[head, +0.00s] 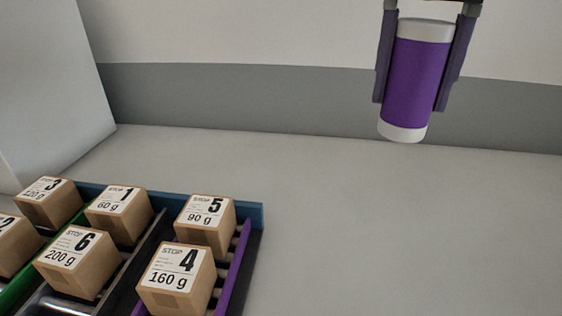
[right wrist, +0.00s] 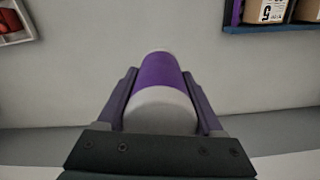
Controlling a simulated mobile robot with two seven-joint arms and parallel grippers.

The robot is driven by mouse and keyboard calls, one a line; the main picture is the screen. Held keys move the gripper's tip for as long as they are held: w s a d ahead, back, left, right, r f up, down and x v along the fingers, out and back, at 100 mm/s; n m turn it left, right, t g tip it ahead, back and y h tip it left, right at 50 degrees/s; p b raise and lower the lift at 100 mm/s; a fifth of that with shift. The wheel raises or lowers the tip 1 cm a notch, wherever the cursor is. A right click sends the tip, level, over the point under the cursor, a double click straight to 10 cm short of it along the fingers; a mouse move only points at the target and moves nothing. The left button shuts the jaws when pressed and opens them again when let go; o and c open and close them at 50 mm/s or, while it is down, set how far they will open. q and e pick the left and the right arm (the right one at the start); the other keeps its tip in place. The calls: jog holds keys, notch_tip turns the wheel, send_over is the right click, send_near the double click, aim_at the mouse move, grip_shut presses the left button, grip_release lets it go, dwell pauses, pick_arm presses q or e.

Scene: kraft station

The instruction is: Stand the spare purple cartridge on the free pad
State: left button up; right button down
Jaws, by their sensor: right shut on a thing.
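The purple cartridge (head: 416,78) has a purple body and pale end caps. My right gripper (head: 409,98) is shut on it, with one finger on each side, and holds it in the air, nearly upright with a slight tilt. It also shows in the right wrist view (right wrist: 160,72), between the fingers of my right gripper (right wrist: 160,85). Its lower end is clear of the grey surface as far as I can see. My left gripper is in neither view. I see no pad in either view.
A rack with coloured dividers and a blue end (head: 250,212) stands at lower left, bearing several numbered boxes such as box 4 (head: 176,278). A tray with red things (right wrist: 14,38) shows at upper left of the wrist view. The grey surface (head: 400,230) at right is clear.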

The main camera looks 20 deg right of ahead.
jog(key=shift+f+b, duration=1.05)
jog(key=shift+f, duration=7.8)
jog(key=shift+f, duration=0.1)
jog(key=shift+c, duration=0.6)
grip_release()
jog(key=shift+o, duration=0.4)
